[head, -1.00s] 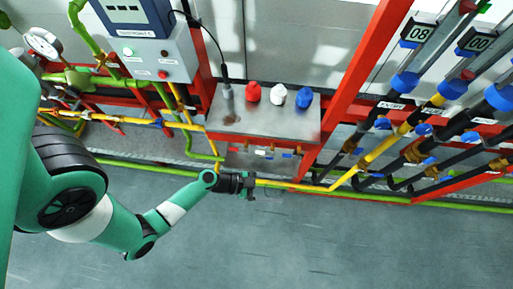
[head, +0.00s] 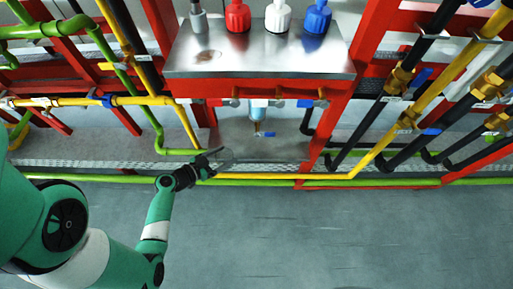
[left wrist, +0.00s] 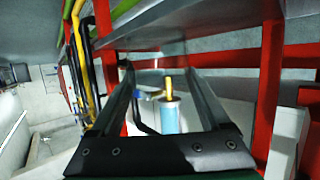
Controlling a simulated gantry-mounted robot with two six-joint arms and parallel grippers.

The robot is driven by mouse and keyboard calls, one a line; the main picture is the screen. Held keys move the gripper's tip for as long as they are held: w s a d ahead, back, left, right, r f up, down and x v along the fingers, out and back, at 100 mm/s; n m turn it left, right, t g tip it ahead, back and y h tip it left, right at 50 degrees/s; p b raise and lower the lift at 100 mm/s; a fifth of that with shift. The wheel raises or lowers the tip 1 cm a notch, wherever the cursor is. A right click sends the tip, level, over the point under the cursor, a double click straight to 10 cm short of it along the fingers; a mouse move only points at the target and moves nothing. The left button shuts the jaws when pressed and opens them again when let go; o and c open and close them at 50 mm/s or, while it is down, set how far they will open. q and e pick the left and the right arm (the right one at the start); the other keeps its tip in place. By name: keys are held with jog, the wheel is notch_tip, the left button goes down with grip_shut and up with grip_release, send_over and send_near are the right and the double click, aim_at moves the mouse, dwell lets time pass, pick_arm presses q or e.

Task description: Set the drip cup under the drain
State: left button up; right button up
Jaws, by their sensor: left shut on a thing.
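My left gripper (head: 208,165) is at the lower left of the steel cabinet, shut on a thin, clear thing that I take to be the drip cup (head: 224,158). Its outline is faint and its shape is hard to make out. The drain is a brass fitting (head: 257,127) below a pale blue bowl (head: 258,110) under the cabinet, with a blue lever beside it. The cup is left of the drain and apart from it. In the left wrist view the brass drain (left wrist: 168,84) and blue bowl (left wrist: 169,116) show beyond and between the fingers. My right gripper is not in view.
The steel cabinet (head: 265,50) carries red, white and blue caps on top. A yellow pipe (head: 285,177) and a green pipe (head: 370,183) run low along the front. A red post (head: 345,95) and slanted pipes stand to the right. The grey floor (head: 320,240) in front is clear.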

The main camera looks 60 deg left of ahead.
pick_arm(q)
jog(key=shift+s+a+f, duration=0.3)
jog(key=shift+a+f, duration=0.05)
jog(key=shift+f, duration=0.2)
jog(key=w+a, duration=0.1)
jog(key=w, duration=0.3)
jog(key=w+a+b, duration=0.1)
jog(key=w+a, duration=0.1)
jog(key=w, duration=0.3)
jog(key=w+a, duration=0.1)
jog(key=w, duration=0.3)
jog(key=shift+w+a+r, duration=0.1)
jog(key=shift+w+a, duration=0.1)
jog(key=shift+a, duration=0.15)
jog(key=w, duration=0.1)
jog(key=w+a+b, duration=0.1)
jog(key=w, duration=0.1)
jog(key=shift+w, duration=0.15)
jog(key=shift+w+a+f+b, duration=0.15)
jog(key=shift+w+f+b, duration=0.15)
jog(key=shift+f+b, duration=0.45)
jog(key=shift+w+f, duration=0.1)
jog(key=shift+s, duration=0.3)
jog(key=o, duration=1.2)
jog(key=shift+w, duration=0.15)
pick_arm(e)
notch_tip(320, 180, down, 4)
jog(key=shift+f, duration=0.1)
